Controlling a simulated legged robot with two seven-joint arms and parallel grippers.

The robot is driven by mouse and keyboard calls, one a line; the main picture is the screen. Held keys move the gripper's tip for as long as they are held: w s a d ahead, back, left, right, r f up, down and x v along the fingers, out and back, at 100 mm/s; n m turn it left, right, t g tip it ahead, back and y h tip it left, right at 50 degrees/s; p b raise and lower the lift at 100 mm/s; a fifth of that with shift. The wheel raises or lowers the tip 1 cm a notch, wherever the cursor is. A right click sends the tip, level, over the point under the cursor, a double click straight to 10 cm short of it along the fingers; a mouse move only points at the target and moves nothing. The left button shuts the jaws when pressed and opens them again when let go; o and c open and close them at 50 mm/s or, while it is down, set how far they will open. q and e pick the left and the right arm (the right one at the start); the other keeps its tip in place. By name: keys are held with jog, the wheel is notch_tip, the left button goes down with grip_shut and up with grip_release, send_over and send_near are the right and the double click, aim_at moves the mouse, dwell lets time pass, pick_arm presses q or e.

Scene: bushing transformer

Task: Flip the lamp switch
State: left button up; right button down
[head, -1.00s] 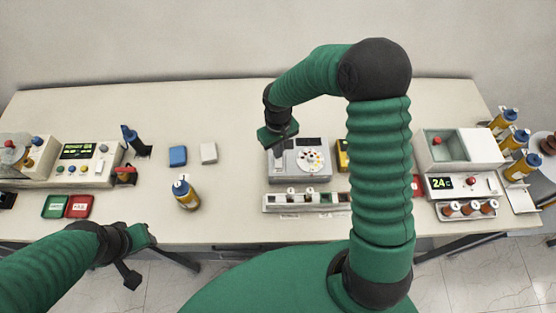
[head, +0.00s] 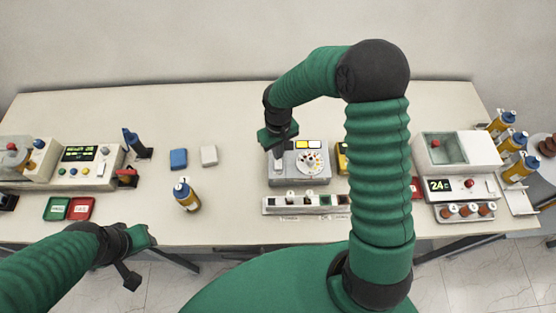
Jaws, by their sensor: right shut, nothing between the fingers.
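A grey device (head: 298,175) with a round dial (head: 309,163) of coloured spots stands in the middle of the table. My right gripper (head: 278,152) is shut and empty, pointing down at the device's back left corner. It covers that corner, so I cannot make out the lamp switch or whether the fingertips touch it. My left gripper (head: 139,258) is open and empty in front of the table's front edge.
A rack with small slots (head: 305,204) stands before the device. A machine with a green display (head: 80,154) is far left; a white box unit (head: 470,150) is right.

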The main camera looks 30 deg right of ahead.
notch_tip(320, 180, up, 5)
jog(key=p, duration=0.4)
jog(key=shift+r, duration=0.1)
